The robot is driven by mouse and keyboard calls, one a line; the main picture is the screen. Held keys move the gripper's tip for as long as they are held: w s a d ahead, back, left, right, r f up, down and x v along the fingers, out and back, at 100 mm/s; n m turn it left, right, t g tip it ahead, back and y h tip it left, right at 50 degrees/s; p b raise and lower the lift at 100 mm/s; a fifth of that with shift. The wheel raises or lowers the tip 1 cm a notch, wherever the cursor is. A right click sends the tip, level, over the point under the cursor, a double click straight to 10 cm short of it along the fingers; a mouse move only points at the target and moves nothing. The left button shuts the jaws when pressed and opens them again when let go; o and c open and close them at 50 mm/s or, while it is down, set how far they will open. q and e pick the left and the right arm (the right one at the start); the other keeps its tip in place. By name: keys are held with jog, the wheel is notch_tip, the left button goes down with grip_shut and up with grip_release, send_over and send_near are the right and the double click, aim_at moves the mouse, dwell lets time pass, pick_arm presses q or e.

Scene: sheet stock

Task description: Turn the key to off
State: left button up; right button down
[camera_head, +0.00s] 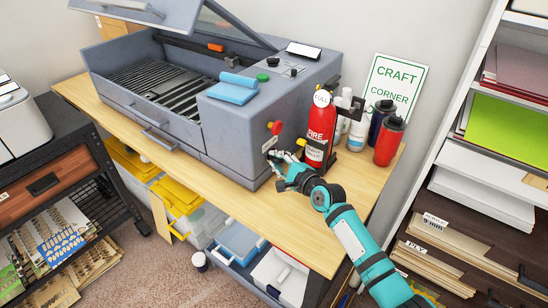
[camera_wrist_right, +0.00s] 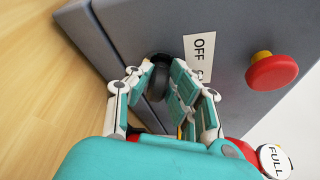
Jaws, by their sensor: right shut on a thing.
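The grey machine (camera_head: 240,130) stands on the wooden bench, with its lid raised. The key's black head (camera_wrist_right: 159,82) sits at a dark round lock on the machine's side in the right wrist view. My right gripper (camera_wrist_right: 156,88) is shut around the key's head, with fingers on both sides. In the head view my right gripper (camera_head: 278,168) is at the machine's front right corner and hides the key. My left gripper is not in view.
A red mushroom button (camera_wrist_right: 272,71) sticks out near the label. A red fire extinguisher (camera_head: 319,130) stands close to my right gripper, with bottles (camera_head: 388,140) behind it. The bench top (camera_head: 290,225) is clear in front. Shelves (camera_head: 480,200) rise at the right.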

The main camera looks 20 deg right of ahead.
jog(key=shift+f+n+b, duration=0.2)
jog(key=shift+n+b, duration=0.1)
jog(key=shift+b, duration=0.15)
jog(key=n+t+b, duration=0.1)
jog(key=n+b, duration=0.1)
jog(key=b, duration=0.1)
jog(key=shift+f+n+t, duration=0.2)
jog(key=shift+n+t, duration=0.1)
jog(key=shift+t, duration=0.1)
jog(key=c, duration=1.7)
grip_release()
jog(key=shift+r, duration=0.15)
jog(key=o, duration=0.5)
jog(key=shift+o, duration=0.6)
jog(key=o, duration=0.5)
